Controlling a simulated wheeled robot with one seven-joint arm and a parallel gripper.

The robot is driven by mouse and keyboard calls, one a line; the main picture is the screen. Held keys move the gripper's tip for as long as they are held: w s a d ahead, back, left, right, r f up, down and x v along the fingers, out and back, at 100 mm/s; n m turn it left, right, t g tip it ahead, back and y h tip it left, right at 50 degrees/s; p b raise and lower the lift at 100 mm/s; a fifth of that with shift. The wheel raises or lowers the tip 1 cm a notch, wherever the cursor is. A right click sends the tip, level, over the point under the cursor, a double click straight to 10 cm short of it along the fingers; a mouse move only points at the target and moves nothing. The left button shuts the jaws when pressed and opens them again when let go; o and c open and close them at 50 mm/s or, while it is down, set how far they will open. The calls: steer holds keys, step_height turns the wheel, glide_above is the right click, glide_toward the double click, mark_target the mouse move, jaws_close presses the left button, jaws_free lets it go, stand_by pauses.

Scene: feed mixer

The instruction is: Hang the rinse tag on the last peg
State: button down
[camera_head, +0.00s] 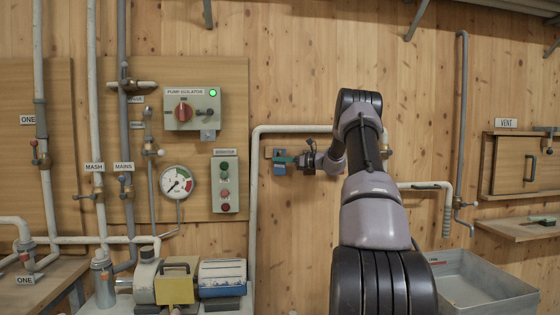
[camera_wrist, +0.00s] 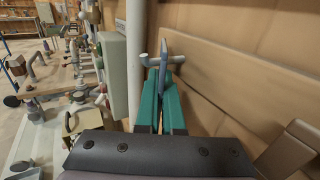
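My gripper (camera_head: 288,160) is in front of the wood wall, right of the white pipe bend. In the wrist view its two teal fingers (camera_wrist: 161,104) lie close together on a thin blue-grey tag (camera_wrist: 163,50), seen nearly edge-on. In the head view a blue tag (camera_head: 279,169) shows just below the fingertips; its lettering cannot be read. A grey peg-like fitting (camera_wrist: 148,60) shows beside and behind the tag in the wrist view. Whether the tag touches it cannot be told. The rest of the pegs cannot be made out.
A vertical white pipe (camera_wrist: 136,45) stands close left of the fingers. The operator button box (camera_head: 225,184) and pump isolator panel (camera_head: 192,108) are on the wall to the left. A grey trough (camera_head: 478,285) is at lower right. My arm hides part of the wall.

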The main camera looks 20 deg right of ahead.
steer(key=shift+f, duration=0.1)
steer(key=c, duration=1)
jaws_free()
steer(key=shift+o, duration=0.2)
steer(key=v, duration=1.1)
steer(key=s+a+r+n+g+h, duration=0.1)
steer(key=s+a+r+n+g, duration=0.15)
steer(key=s+a, duration=0.4)
steer(key=s+a+r+n+g+h, duration=0.15)
steer(key=s+a+n, duration=0.25)
steer(key=a, duration=0.6)
steer(key=s+a+r+n+g+h, duration=0.1)
steer(key=s+a+r+n+g, duration=0.3)
steer(key=a, duration=0.4)
steer(key=s+a+f+n+h, duration=0.1)
steer(key=s+n, duration=0.3)
steer(key=s, duration=0.5)
steer(key=s+a+f+n+t+h, duration=0.1)
steer(key=s+a+n+h, duration=0.1)
steer(key=s, duration=0.7)
steer(key=s+a+f+n+t+h, duration=0.1)
steer(key=s+n+h, duration=0.3)
steer(key=s, duration=0.6)
steer(key=shift+a+f+n, duration=0.6)
steer(key=shift+a+n, duration=0.1)
steer(key=shift+n, duration=0.65)
